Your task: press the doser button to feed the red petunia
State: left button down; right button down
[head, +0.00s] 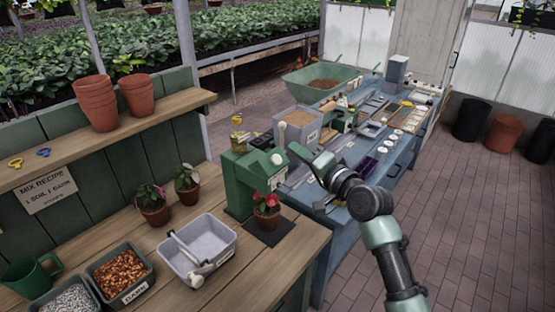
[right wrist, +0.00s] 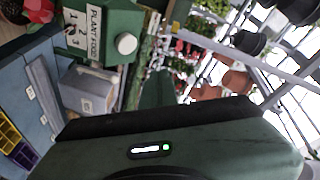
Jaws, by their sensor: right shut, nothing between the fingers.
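The green doser (head: 240,182) stands on the wooden bench, with a round white button (head: 277,158) near its top. The right wrist view shows the button (right wrist: 126,43) beside a "PLANT FOOD" label (right wrist: 92,35). The red petunia (head: 267,203) sits in a terracotta pot on a dark mat beneath the doser's front. My right gripper (head: 294,150) is shut and empty, just right of the button; in the head view a small gap seems to lie between them, so contact is not clear. My left gripper is not in view.
A grey bin (head: 199,250) with a white-handled tool stands left of the mat. Two other potted plants (head: 153,204) stand behind it. The blue bench (head: 330,225), crowded with trays and a grey tub (head: 297,127), lies beyond the doser.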

jog(key=s+d+f+g+h, duration=0.1)
jog(key=d+f, duration=0.1)
jog(key=f, duration=0.7)
jog(key=s+d+f+h+b, duration=0.1)
jog(key=s+f, duration=0.1)
jog(key=f, duration=0.7)
jog(key=s+d+f+g+h, duration=0.1)
jog(key=d+f+h, duration=0.1)
jog(key=f, duration=0.7)
jog(key=shift+s+d+g+b, duration=0.3)
jog(key=shift+b, duration=0.1)
jog(key=s+d+f+n+g+h+b, duration=0.15)
jog(key=s+d+f, duration=0.25)
jog(key=s+f, duration=0.8)
jog(key=s+d+f+n+g+h+b, duration=0.1)
jog(key=s+d+f+n+g+h, duration=0.2)
jog(key=s+f, duration=0.9)
jog(key=s+d+f+g+h+b, duration=0.1)
jog(key=s+d+f+g, duration=0.25)
jog(key=s+f, duration=0.85)
jog(key=s+d+f+n+g+b, duration=0.1)
jog(key=s+d+f, duration=0.2)
jog(key=s+f, duration=0.4)
jog(key=s+d+f+n+g+h, duration=0.1)
jog(key=s+f, duration=0.6)
jog(key=s, duration=0.7)
jog(key=shift+d+n+b, duration=0.4)
jog(key=shift+d+n, duration=0.05)
jog(key=shift+d, duration=0.6)
jog(key=shift+f, duration=0.1)
